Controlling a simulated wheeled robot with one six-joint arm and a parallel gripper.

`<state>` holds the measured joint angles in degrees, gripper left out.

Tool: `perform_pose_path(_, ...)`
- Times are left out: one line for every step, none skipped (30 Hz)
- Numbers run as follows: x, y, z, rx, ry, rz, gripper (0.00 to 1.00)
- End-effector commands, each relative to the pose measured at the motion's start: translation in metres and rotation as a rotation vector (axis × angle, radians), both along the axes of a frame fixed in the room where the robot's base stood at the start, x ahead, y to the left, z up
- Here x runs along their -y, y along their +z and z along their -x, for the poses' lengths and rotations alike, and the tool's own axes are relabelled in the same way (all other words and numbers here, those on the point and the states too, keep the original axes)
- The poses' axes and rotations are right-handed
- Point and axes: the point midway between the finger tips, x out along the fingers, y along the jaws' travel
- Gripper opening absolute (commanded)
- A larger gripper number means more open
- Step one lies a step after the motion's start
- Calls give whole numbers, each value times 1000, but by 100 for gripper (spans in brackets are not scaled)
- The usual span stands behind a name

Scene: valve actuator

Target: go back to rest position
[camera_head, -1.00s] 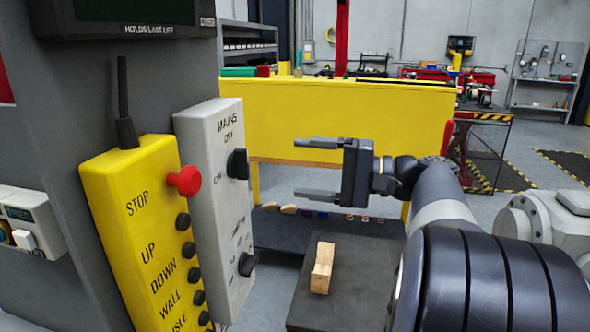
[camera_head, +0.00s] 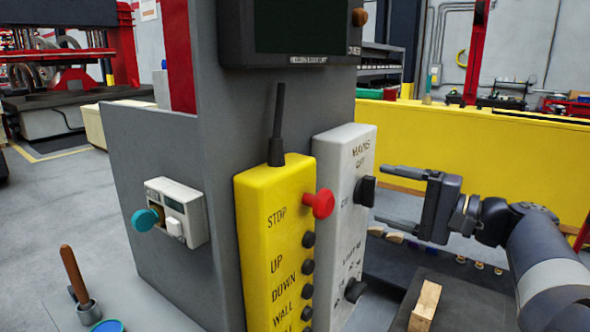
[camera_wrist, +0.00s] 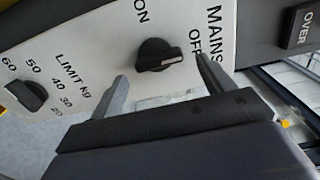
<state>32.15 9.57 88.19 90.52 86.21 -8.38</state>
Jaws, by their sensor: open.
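My gripper (camera_head: 392,195) is open and empty in the head view, its two fingers pointing left toward the white mains box (camera_head: 343,210). The black mains knob (camera_head: 366,190) sits on that box, just left of the fingertips. In the wrist view the mains knob (camera_wrist: 158,55) lies between and ahead of my gripper's fingers (camera_wrist: 165,85), apart from them as far as I can tell. Its white mark points to the OFF side. The limit knob (camera_wrist: 30,95) shows at the left of the wrist view.
A yellow pendant (camera_head: 275,240) with a red stop button (camera_head: 319,203) stands left of the mains box. A small white box with a teal knob (camera_head: 146,220) is on the grey panel. A wooden block (camera_head: 425,305) lies on a dark surface below my arm. A yellow barrier (camera_head: 480,150) runs behind.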

Motion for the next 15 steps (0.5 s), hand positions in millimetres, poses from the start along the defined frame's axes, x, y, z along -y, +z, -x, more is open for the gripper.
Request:
perform_pose_path(-7,1,-4,-1,4,-1,76)
perform_pose_path(-9,1,-6,0,4,-1,76)
perform_pose_path(-13,1,-9,0,3,-1,76)
perform_pose_path(-15,1,-10,0,3,-1,76)
perform_pose_path(-17,1,-12,0,3,-1,76)
perform_pose_path(-19,1,-14,0,2,0,76)
perform_pose_path(-21,0,-15,0,1,0,76)
perform_pose_path(-22,0,-16,0,1,0,76)
perform_pose_path(-23,0,-16,1,1,1,76)
perform_pose_path(-22,-1,-16,7,0,5,76)
perform_pose_path(-22,-1,-16,11,0,8,76)
perform_pose_path(-22,0,-16,15,0,11,76)
perform_pose_path(-22,0,-16,15,0,11,76)
perform_pose_path(-22,0,-16,16,0,12,76)
perform_pose_path(-22,0,-16,17,0,12,76)
